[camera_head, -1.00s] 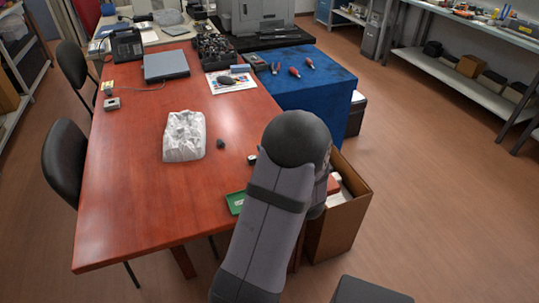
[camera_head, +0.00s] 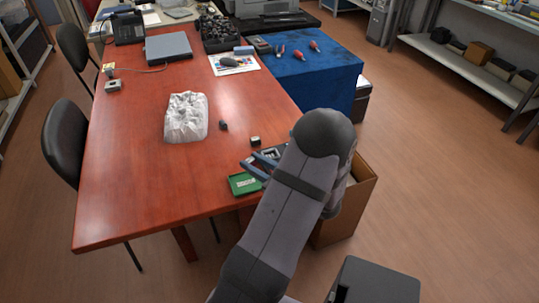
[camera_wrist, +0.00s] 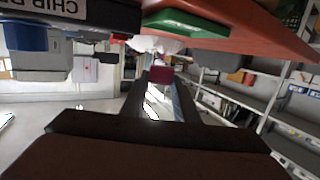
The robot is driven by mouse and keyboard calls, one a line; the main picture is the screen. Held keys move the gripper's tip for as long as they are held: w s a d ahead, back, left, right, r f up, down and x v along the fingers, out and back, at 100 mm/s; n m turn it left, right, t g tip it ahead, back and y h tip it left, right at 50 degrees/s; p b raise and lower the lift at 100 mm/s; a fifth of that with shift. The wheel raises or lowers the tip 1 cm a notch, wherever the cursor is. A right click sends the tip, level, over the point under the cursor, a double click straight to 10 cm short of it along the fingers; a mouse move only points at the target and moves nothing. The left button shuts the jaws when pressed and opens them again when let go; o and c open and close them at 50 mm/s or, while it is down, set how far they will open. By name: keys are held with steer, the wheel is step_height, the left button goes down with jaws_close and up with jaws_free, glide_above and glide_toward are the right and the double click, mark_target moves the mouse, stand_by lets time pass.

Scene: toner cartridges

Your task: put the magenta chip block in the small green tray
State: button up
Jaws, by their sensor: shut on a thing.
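The small green tray (camera_head: 240,190) sits near the table's front right edge, with a pale patch in it. It also shows at the top of the wrist view (camera_wrist: 190,27). My gripper (camera_head: 249,159) is just behind the tray in the head view, its two fingers pointing left; its height is hard to judge. In the wrist view my gripper (camera_wrist: 161,84) is shut on the magenta chip block (camera_wrist: 160,74), a dark magenta piece between the fingertips. I cannot make out the block in the head view.
A crumpled white bag (camera_head: 186,117) and a small dark piece (camera_head: 224,126) lie farther back on the red table (camera_head: 130,190). A small dark block (camera_head: 255,141) is behind my gripper. A cardboard box (camera_head: 345,215) stands right of the table. A dark labelled box (camera_wrist: 75,14) shows in the wrist view.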

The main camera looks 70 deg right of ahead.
mark_target(251, 186)
steer(key=shift+w+a+r+n+y, duration=0.2)
steer(key=shift+a+y, duration=0.15)
steer(key=shift+a, duration=0.15)
steer(key=shift+w+a+r+n+y, duration=0.15)
steer(key=shift+a+n+y, duration=0.05)
steer(key=shift+a+y, duration=0.2)
steer(key=shift+f, duration=0.2)
step_height(251, 186, down, 4)
steer(key=b, duration=0.4)
steer(key=shift+r, duration=0.2)
steer(key=shift+f, duration=0.4)
steer(key=shift+f, duration=0.8)
stand_by(1.3)
steer(key=o, duration=1.1)
steer(key=shift+r, duration=0.15)
